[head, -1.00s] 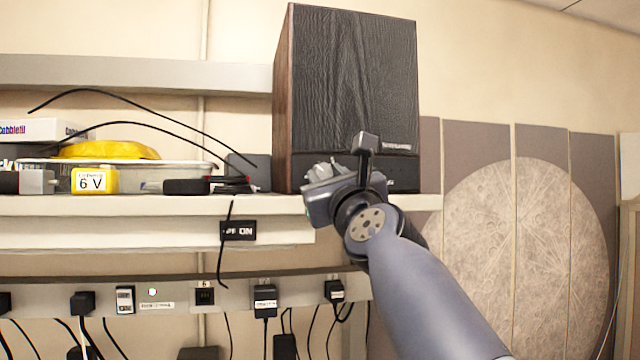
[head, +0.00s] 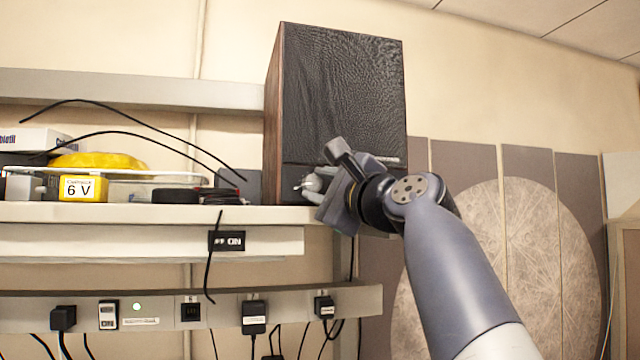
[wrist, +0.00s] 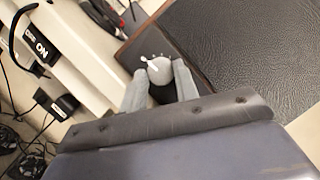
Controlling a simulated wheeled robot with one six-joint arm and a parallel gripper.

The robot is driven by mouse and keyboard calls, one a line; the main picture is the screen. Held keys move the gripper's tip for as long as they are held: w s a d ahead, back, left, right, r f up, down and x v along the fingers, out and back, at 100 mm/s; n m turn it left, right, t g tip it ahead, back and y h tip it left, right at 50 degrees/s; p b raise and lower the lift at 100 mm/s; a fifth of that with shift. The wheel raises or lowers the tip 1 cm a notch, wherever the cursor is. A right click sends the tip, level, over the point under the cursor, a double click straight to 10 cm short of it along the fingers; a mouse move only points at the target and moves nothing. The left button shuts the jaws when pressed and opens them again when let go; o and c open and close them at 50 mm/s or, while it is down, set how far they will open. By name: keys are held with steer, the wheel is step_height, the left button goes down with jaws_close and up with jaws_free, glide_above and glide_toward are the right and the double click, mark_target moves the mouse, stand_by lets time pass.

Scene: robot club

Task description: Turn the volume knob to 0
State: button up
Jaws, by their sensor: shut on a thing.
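A tall black speaker (head: 340,95) with wooden sides stands on the shelf. Its pale volume knob (head: 312,183) is low on the front at the left, partly hidden by my gripper (head: 318,186) in the head view. In the wrist view the knob (wrist: 159,70) sits between the two grey fingers of my gripper (wrist: 160,76), with small scale marks just beyond it. My gripper is shut on the knob, and its body is tilted. I cannot read which number the knob points to.
The white shelf (head: 120,213) holds a yellow 6 V box (head: 84,188), a clear tray and black items left of the speaker. Below are an ON switch (head: 228,241) and a power strip (head: 155,310) with plugs and cables. Round-patterned panels (head: 480,250) stand at the right.

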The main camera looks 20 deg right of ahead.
steer(key=shift+r+n+g+p, duration=0.1)
steer(key=shift+n+g+p, duration=0.25)
steer(key=shift+n, duration=0.55)
steer(key=o, duration=1)
